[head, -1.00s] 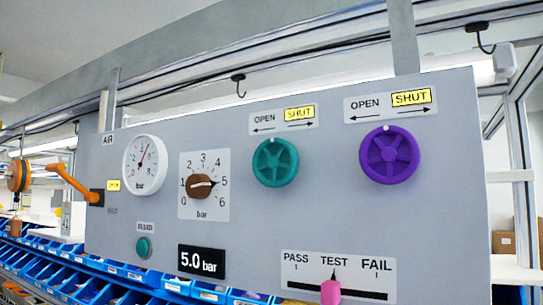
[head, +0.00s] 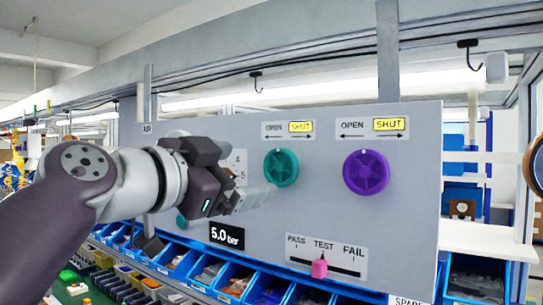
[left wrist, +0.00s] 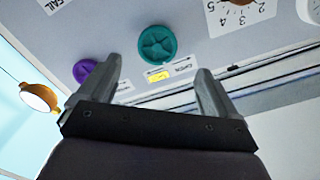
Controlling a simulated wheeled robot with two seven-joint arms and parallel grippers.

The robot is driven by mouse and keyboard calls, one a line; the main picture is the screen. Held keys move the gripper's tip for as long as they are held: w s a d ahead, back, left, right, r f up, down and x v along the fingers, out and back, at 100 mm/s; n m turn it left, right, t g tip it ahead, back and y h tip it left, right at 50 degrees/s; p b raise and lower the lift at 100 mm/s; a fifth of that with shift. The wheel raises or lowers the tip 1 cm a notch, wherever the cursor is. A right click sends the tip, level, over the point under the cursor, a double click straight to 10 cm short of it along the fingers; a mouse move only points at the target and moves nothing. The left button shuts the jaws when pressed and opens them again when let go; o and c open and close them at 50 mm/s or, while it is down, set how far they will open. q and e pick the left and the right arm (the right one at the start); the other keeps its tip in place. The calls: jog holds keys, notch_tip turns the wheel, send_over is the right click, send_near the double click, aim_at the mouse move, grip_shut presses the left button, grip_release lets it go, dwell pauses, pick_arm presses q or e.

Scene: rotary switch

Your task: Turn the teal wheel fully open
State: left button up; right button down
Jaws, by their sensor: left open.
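The teal wheel (head: 281,167) is mounted on the grey panel (head: 400,225), under a label (head: 288,129) reading OPEN and SHUT, with SHUT in yellow. A small pale mark sits at the wheel's top. My left gripper (head: 262,196) is just left of and below the wheel in the head view, apart from it as far as I can tell. In the left wrist view its two fingers (left wrist: 158,85) are spread and empty, with the teal wheel (left wrist: 157,44) beyond and between them. My right gripper is not in view.
A purple wheel (head: 366,172) is right of the teal one. A pink slider (head: 319,268) stands at TEST below. The display (head: 227,235) reads 5.0 bar. My left arm hides the panel's left part. Blue bins (head: 240,281) line up below the panel.

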aim_at(280, 166)
pick_arm(q)
jog(key=p+x, duration=0.1)
jog(key=x, duration=0.1)
jog(key=p+x, duration=0.1)
jog(key=x, duration=0.2)
jog(key=p+x, duration=0.2)
jog(key=shift+d+r, duration=0.25)
jog(key=shift+d, duration=0.3)
jog(key=shift+w+f, duration=0.2)
jog(key=shift+w, duration=0.15)
jog(key=shift+s+r, duration=0.1)
jog(key=shift+s, duration=0.15)
jog(key=c, duration=1)
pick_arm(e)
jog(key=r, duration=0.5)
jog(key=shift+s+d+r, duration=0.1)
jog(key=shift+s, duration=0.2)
